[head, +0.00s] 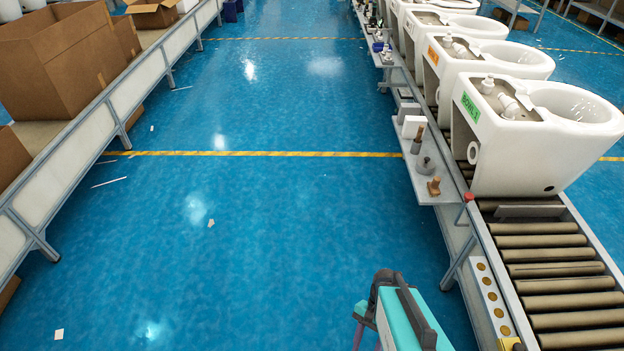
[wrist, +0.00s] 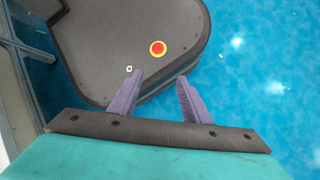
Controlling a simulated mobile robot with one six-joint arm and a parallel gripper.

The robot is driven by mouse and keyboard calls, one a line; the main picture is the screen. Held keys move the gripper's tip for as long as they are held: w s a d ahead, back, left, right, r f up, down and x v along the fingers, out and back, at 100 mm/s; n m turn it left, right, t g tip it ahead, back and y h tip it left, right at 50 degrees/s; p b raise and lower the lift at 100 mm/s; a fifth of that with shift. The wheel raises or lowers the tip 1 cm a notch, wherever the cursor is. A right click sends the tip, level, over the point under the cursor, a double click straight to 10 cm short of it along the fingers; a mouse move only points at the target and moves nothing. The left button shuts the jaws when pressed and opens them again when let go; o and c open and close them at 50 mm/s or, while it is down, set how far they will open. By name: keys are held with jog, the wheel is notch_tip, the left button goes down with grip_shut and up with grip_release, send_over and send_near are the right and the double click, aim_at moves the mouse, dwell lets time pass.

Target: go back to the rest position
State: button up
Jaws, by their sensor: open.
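My gripper (wrist: 160,75) shows in the wrist view with two purple fingers spread apart and nothing between them. The fingers point down over my dark grey base, with blue floor beyond it. In the head view my gripper (head: 367,338) is at the bottom edge, beside the roller conveyor, its teal housing hiding part of the fingers. It touches nothing that I can see. The nearest white toilet (head: 490,167), with a green label, sits on the conveyor (head: 545,257) up and to the right of my gripper.
Several more toilets (head: 472,63) stand in a row behind. A narrow side shelf (head: 423,170) along the conveyor holds small fittings, including a brown part (head: 434,186). Cardboard boxes (head: 62,58) stand on the left line (head: 95,128). The blue floor between is mostly clear, with scattered scraps.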

jog(key=f+n, duration=0.1)
jog(key=n, duration=0.2)
jog(key=s+f+n+h, duration=0.1)
jog(key=n, duration=0.2)
jog(key=s+f+n+t+h, duration=0.1)
jog(key=f+n, duration=0.1)
jog(key=shift+s+d+n, duration=0.15)
jog(key=shift+d+n, duration=0.15)
jog(key=shift+n, duration=0.1)
jog(key=shift+c, duration=0.4)
jog(key=shift+c, duration=1.1)
jog(key=shift+d, duration=0.1)
